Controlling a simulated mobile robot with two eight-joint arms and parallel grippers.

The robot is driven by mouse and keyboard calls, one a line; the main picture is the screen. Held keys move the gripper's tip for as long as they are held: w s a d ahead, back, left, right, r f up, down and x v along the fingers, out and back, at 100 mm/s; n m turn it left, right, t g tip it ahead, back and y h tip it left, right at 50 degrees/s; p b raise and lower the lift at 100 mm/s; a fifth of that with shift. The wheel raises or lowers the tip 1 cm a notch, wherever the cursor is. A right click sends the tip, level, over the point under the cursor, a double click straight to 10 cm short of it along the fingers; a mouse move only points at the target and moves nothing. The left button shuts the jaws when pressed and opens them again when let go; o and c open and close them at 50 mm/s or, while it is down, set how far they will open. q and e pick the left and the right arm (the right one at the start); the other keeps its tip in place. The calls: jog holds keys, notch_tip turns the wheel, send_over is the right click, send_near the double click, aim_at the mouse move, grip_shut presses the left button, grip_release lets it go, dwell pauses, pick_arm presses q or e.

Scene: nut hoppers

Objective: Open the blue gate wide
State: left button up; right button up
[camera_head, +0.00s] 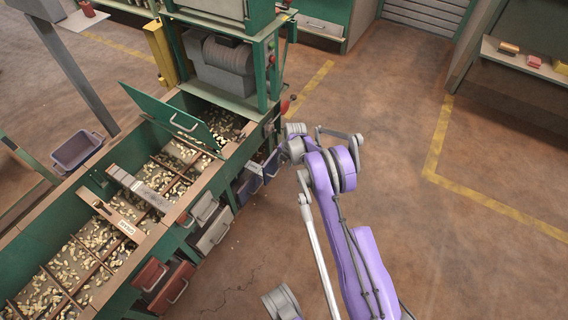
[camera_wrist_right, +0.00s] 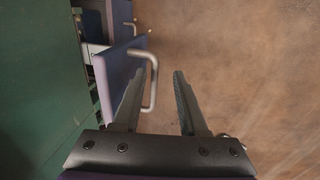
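The blue gate (camera_wrist_right: 112,82) is a flat blue-violet panel with a pale bar handle (camera_wrist_right: 153,72) in the right wrist view. It stands out at an angle from the green hopper side. My right gripper (camera_wrist_right: 158,80) is open, one finger on each side of the handle in the picture; whether either touches it I cannot tell. In the head view blue panels (camera_head: 250,182) show low on the hopper's right side, beside the grey end of my right arm; its fingertips are hard to make out there. My left gripper is not in view.
A second blue panel (camera_wrist_right: 123,22) with a handle lies beyond. The green hopper (camera_head: 226,150) holds nuts under a raised green lid (camera_head: 165,112). Grey (camera_head: 213,232) and red (camera_head: 172,288) gates line its side. The brown floor (camera_head: 400,110) to the right is clear.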

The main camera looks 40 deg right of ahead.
notch_tip(320, 180, up, 11)
jog(key=s+p, duration=0.2)
jog(key=shift+d+f, duration=0.15)
jog(key=shift+d, duration=0.25)
dwell(0.3)
